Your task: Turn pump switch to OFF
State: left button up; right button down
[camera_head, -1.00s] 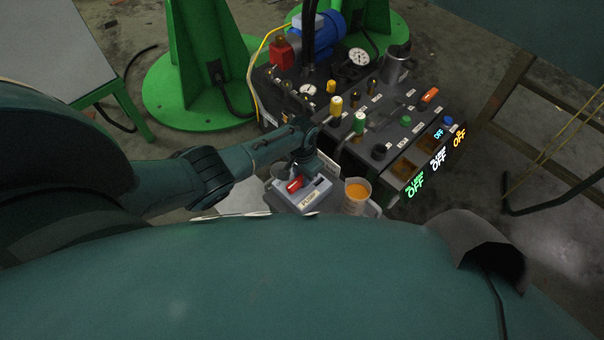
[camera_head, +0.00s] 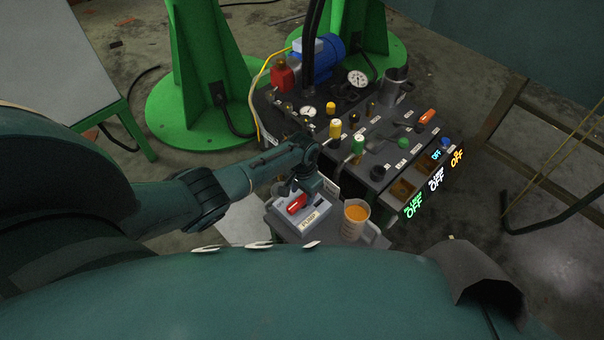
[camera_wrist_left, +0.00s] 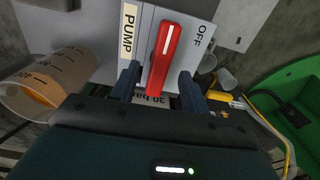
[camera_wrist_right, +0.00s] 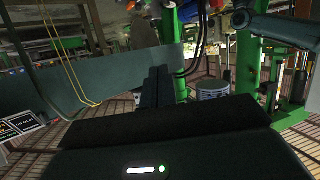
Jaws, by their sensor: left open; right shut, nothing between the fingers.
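The pump switch is a red handle (camera_head: 297,204) with a white line on a grey box labelled PUMP (camera_head: 313,219). In the left wrist view the handle (camera_wrist_left: 166,50) is seen close up, its white-marked end pointing up and slightly right. The word OFF is printed on the plate to its right. My left gripper (camera_wrist_left: 158,82) is open, with one finger on each side of the handle's lower part; I cannot tell whether they touch it. In the head view the left gripper (camera_head: 303,185) is over the box. My right gripper (camera_wrist_right: 157,82) is shut and empty, away from the switch.
A beaker of orange liquid (camera_head: 355,216) stands close to the right of the switch box. Behind is a black panel (camera_head: 375,150) with knobs, gauges and lit OFF displays (camera_head: 415,208). A blue motor (camera_head: 322,58) and green pillars (camera_head: 207,70) stand farther back.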

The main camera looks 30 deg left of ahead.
pick_arm(q)
notch_tip(320, 180, up, 10)
jog(key=p, duration=0.4)
jog(key=shift+r, duration=0.2)
pick_arm(e)
notch_tip(320, 180, up, 6)
jog(key=s+d+m, duration=0.1)
jog(key=d+m, duration=0.1)
jog(key=shift+s+d+t+h, duration=0.25)
jog(key=shift+d+t+h, duration=0.05)
jog(key=shift+t+h, duration=0.1)
